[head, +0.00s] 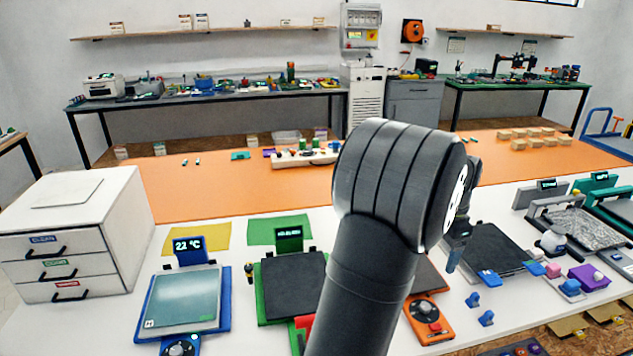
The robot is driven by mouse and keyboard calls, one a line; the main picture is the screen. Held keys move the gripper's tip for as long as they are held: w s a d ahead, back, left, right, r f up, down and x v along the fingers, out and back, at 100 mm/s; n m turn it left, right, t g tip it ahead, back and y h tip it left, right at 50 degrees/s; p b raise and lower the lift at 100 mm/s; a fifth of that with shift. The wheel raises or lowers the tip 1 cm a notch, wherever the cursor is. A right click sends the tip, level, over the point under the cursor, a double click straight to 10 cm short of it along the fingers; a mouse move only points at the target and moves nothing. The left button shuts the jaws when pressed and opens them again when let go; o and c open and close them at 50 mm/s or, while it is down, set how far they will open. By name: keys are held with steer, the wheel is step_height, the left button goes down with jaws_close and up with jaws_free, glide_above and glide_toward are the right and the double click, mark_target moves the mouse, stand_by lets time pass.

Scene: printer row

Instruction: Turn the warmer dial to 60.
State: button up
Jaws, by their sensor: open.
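A blue-framed plate (183,298) with a pale glassy top stands at the front left. A small display (189,246) behind it reads 22 °C, so it looks like the warmer. A blue control box (180,345) with a round dial sits at its front, cut off by the bottom edge; the dial's setting cannot be read. My gripper (457,246) shows only partly behind my arm, over the white table at the right, left of a dark plate. It is open, and far to the right of the blue box. I see nothing held.
A green-framed dark plate (294,285) stands right of the blue one. An orange control box (428,318) sits right of my arm. A white drawer unit (75,230) stands at the far left. My arm hides part of the middle. An orange mat (220,185) lies behind.

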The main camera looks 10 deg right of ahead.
mark_target(425, 306)
steer(key=c, duration=0.5)
steer(key=shift+o, duration=0.2)
step_height(425, 306, down, 18)
steer(key=n, duration=1.5)
steer(key=shift+w+d+f+n, duration=0.1)
steer(key=shift+f+n, duration=0.15)
steer(key=shift+n, duration=0.15)
steer(key=c, duration=1)
